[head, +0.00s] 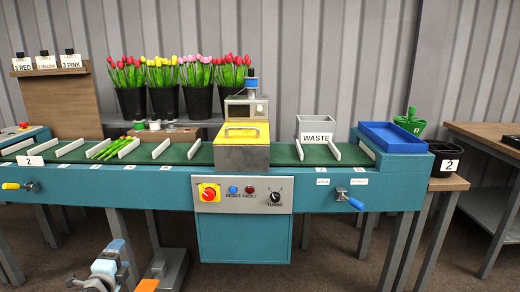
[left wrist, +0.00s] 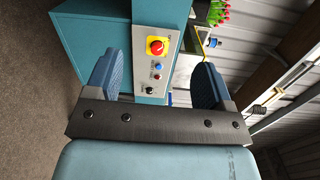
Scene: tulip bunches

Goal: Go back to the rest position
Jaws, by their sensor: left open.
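My left gripper (head: 117,248) is low at the bottom left of the head view, in front of and below the conveyor (head: 335,195). In the left wrist view the two blue fingers of the left gripper (left wrist: 154,68) stand wide apart with nothing between them. Beyond the gap is the control panel (left wrist: 157,65) with its red button on yellow. The head view also shows this panel (head: 243,196) on the front of the conveyor. My right gripper is in neither view.
Tulip stems (head: 108,149) lie between dividers on the green belt. Black buckets of tulips (head: 198,101) stand behind it. A yellow-lidded machine (head: 242,133), a grey WASTE bin (head: 316,126) and a blue tray (head: 393,137) sit along the conveyor. Floor shows in front.

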